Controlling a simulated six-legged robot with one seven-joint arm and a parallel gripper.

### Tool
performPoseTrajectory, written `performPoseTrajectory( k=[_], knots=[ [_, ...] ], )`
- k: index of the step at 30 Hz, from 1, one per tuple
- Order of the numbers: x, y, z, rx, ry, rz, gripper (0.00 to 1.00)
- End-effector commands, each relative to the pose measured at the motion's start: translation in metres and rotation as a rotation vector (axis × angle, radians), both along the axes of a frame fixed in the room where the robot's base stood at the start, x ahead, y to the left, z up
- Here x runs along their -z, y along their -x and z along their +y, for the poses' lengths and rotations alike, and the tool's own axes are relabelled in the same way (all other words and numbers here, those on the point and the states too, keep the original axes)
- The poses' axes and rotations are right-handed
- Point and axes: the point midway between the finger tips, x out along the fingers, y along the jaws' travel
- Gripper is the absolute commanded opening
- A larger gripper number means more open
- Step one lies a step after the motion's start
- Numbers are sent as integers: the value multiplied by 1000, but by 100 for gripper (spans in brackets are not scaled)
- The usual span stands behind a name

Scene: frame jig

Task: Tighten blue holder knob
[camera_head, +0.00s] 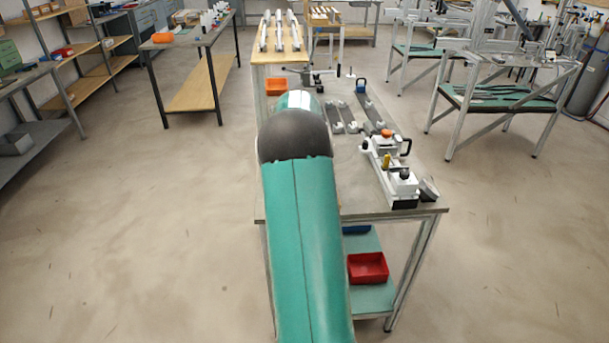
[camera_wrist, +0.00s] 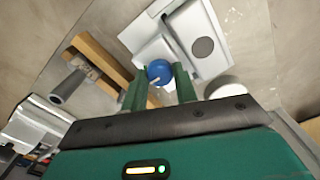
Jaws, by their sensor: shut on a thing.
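The round blue knob (camera_wrist: 159,71) shows near the middle of the wrist view, in front of a white holder body (camera_wrist: 205,30) with a grey round spot. My gripper (camera_wrist: 159,84) has its two green fingers on either side of the knob and is shut on it. The fingers cover part of the knob's sides, and its underside is hidden. In the head view, my green arm reaches forward over the workbench (camera_head: 340,185) and hides my gripper. I cannot make out the held knob there.
A tan bar (camera_wrist: 97,62) with a grey cylinder (camera_wrist: 70,86) lies left of my fingers. A white clamp fixture (camera_head: 385,146) with black handles stands on the bench's right side. A small blue object (camera_head: 360,86) stands farther back. A red bin (camera_head: 368,268) sits on the lower shelf.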

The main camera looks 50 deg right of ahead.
Motion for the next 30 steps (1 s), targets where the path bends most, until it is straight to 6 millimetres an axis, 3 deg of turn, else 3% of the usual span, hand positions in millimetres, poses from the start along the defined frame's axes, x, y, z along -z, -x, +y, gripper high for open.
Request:
performPoseTrajectory(
  k=[12,30],
  knots=[
    [-1,0,0,285,1,-1,6],
    [-1,0,0,364,1,-1,6]
  ],
)
